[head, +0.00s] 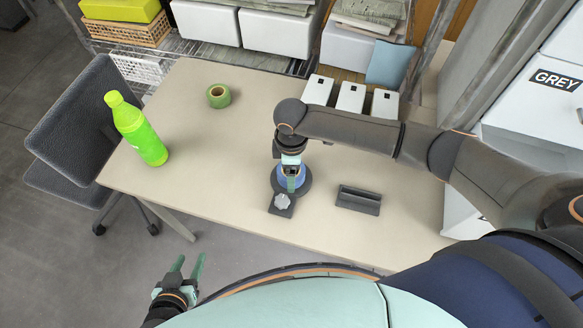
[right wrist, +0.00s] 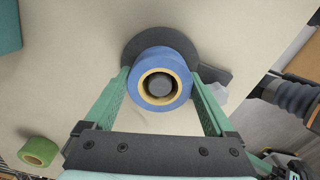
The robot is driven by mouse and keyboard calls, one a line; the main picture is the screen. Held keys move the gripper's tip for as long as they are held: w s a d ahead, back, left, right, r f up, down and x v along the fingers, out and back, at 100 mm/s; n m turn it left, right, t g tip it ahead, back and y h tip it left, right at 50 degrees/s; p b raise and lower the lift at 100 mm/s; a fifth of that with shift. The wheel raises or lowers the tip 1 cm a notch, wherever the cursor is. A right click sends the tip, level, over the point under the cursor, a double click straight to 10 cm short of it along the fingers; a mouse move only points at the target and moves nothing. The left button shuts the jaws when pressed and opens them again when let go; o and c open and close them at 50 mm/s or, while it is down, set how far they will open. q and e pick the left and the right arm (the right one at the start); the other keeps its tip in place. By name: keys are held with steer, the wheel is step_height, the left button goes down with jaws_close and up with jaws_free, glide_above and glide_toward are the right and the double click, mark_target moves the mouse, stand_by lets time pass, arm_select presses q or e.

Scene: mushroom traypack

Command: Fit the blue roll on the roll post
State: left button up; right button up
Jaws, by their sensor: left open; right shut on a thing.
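The blue roll (head: 284,181) is at the black round base of the roll post, near the middle of the table. In the right wrist view the blue roll (right wrist: 178,62) has a tan core, and the dark top of the roll post (right wrist: 159,86) shows inside its hole. The black base (right wrist: 133,50) lies beyond the roll; how far down the roll sits is unclear. My right gripper (head: 291,182) points down with its green fingers on either side of the roll, shut on it. My left gripper (head: 187,264) is open and empty, off the table's front edge.
A green roll (head: 218,96) lies at the table's back left, and a green bottle (head: 137,130) stands at the left. A dark holder (head: 358,200) is right of the post. White boxes (head: 350,97) stand at the back. The table's left middle is clear.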

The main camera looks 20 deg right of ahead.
steer(key=shift+f+p, duration=0.2)
steer(key=shift+p, duration=0.1)
stand_by(0.4)
steer(key=o, duration=1.1)
step_height(320, 180, up, 13)
steer(key=shift+f+p, duration=0.2)
steer(key=shift+p, duration=0.35)
